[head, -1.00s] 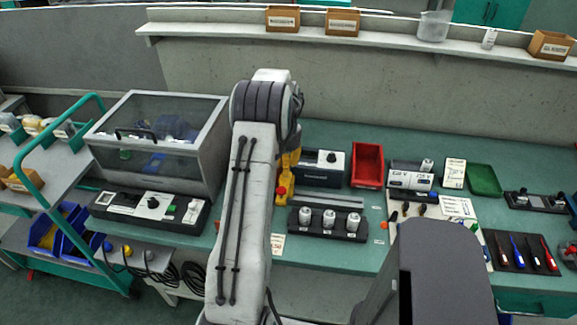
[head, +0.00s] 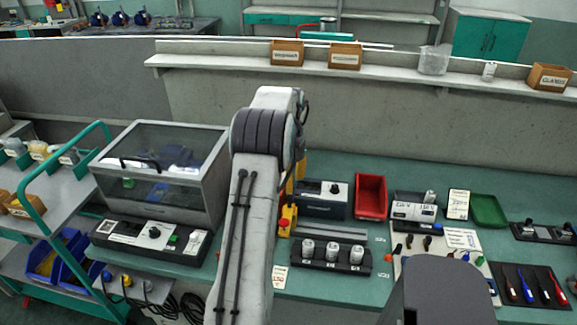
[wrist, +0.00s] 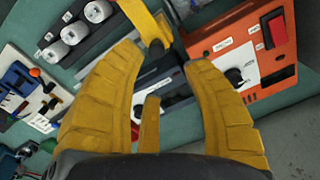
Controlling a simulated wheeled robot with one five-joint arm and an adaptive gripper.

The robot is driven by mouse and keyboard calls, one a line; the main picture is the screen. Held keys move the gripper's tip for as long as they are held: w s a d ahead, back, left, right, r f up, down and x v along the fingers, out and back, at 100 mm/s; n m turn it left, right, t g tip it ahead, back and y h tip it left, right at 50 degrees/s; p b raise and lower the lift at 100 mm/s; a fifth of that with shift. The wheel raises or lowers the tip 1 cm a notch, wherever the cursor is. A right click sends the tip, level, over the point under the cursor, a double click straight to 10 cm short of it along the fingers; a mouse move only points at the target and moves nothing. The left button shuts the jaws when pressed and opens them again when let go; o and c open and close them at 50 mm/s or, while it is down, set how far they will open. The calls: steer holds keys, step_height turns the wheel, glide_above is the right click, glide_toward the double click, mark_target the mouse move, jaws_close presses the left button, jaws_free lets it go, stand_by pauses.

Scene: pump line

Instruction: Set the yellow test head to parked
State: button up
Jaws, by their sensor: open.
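In the wrist view, my gripper (wrist: 160,60) has two broad yellow fingers spread apart, with a gap between them. A yellow bar (wrist: 143,14), which looks like the yellow test head, comes in from the top edge. A dark end piece on it lies between my fingertips, and I see no finger closed on it. A shorter yellow piece shows lower between the fingers; I cannot tell what it belongs to. In the head view my arm hides most of this area. Yellow parts show at its right edge, but I cannot tell which are gripper or test head.
An orange box (wrist: 245,50) with a red switch and black knob is close to the right finger. A black rack of white cylinders (head: 331,254) stands right of my arm. A lidded grey case (head: 160,172) stands left. A red bin (head: 370,197) is behind the rack.

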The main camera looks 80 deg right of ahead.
steer(key=shift+r, duration=2.6)
